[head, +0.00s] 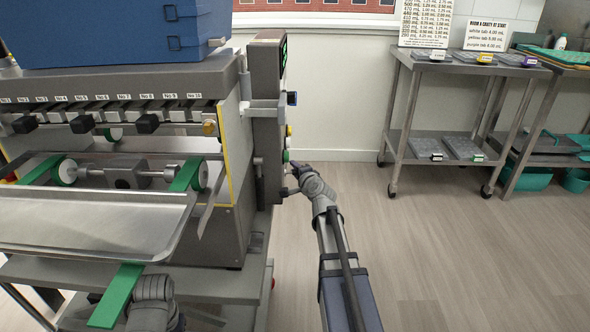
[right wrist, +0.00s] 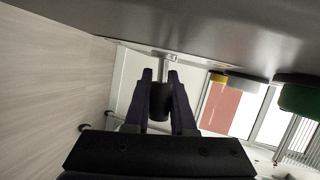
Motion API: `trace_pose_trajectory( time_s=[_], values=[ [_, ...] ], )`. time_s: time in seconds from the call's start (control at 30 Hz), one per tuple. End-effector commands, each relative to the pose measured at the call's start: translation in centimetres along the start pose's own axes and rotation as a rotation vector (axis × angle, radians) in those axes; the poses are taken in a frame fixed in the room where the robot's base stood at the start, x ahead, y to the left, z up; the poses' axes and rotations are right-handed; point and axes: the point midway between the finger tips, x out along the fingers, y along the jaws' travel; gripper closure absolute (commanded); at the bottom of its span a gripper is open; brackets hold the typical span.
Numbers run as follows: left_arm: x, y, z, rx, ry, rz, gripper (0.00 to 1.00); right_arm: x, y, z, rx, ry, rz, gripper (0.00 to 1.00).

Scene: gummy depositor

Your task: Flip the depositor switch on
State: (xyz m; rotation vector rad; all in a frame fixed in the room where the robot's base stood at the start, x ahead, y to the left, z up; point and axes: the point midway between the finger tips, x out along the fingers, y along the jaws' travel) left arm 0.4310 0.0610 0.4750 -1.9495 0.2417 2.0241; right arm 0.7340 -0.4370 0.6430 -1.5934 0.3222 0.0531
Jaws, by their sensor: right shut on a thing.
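The depositor (head: 228,190) is the large steel machine at the left, with a tall grey control box (head: 268,120) on its right end. My right gripper (head: 292,171) is at the lower right side of this box, just below its colored buttons. In the right wrist view, my right gripper (right wrist: 160,76) is shut on a dark rounded switch (right wrist: 160,101), with one finger on each side. Which way the switch is set cannot be told.
A yellow button (head: 289,130) and a green button (head: 286,156) sit above my right gripper. A steel tray (head: 90,225) and a blue hopper (head: 130,35) are on the machine. A wheeled steel cart (head: 445,65) stands back right. The floor between is clear.

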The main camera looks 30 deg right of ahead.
Motion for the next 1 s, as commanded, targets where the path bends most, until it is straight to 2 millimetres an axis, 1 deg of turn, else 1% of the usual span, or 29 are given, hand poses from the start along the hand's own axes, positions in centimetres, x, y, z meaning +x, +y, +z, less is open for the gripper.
trace_pose_trajectory(
  time_s=[0.13,0.33,0.53,0.87,0.9,1.0],
  values=[
    [-1.4,-0.1,0.1,0.001,0.0,-0.001,0.57,-0.2,-0.7,0.0,-0.083,0.016,0.035,1.0],
    [-2.7,-0.3,0.2,-0.002,-0.001,-0.002,0.57,-0.2,-1.0,0.1,-0.211,0.043,0.087,1.0],
    [-3.1,-0.4,0.2,-0.003,-0.002,-0.003,0.57,-0.2,-1.0,0.1,-0.276,0.058,0.114,1.0],
    [-3.0,-0.4,0.2,-0.003,-0.002,-0.003,0.57,-0.2,-0.9,0.1,-0.284,0.061,0.117,1.0],
    [-3.0,-0.4,0.2,-0.003,-0.002,-0.003,0.57,-0.2,-0.9,0.0,-0.284,0.061,0.117,0.75],
    [-3.0,-0.4,0.2,-0.003,-0.002,-0.003,0.57,-0.2,-0.9,0.0,-0.284,0.061,0.117,0.63]
  ],
)
